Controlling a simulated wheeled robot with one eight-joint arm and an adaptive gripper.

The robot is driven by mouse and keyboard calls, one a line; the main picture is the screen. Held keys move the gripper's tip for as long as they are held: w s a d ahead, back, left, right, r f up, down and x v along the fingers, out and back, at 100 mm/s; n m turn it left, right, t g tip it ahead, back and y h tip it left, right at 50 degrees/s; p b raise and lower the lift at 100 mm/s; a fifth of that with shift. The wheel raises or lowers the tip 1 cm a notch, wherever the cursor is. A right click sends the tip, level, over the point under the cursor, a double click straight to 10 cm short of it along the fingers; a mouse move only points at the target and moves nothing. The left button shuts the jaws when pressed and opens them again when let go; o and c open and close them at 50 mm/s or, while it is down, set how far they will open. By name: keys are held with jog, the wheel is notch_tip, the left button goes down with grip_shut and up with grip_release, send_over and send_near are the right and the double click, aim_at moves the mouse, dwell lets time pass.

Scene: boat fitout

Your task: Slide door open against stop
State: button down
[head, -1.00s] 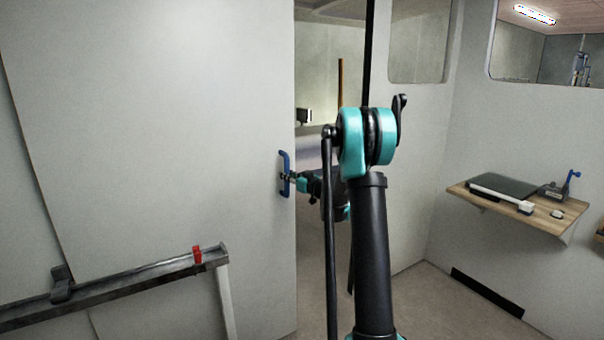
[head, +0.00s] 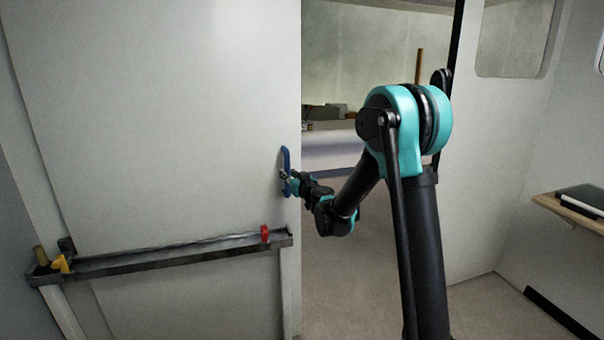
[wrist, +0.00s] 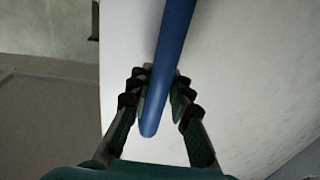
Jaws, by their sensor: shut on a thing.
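The sliding door (head: 190,130) is a large pale panel filling the left half of the head view. An open doorway shows to the right of its edge. A blue upright handle (head: 286,165) is fixed near the door's right edge. My gripper (head: 287,180) is at the handle. In the wrist view, my gripper (wrist: 160,85) has one finger on each side of the blue handle bar (wrist: 171,45), near its rounded end, and is shut on it. The stop cannot be made out for certain; a red piece (head: 264,234) sits near the right end of a metal rail.
The metal rail or tray (head: 170,259) runs across the door's lower part, with a yellow piece (head: 61,264) at its left end. A wooden shelf (head: 570,211) with a dark flat object is on the right wall. Floor shows through the doorway.

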jog(key=shift+s+a, duration=0.25)
jog(key=shift+a, duration=0.4)
jog(key=c, duration=1.4)
grip_release()
jog(key=shift+a, duration=0.1)
jog(key=shift+o, duration=0.2)
jog(key=shift+s, duration=0.1)
jog(key=v, duration=1.2)
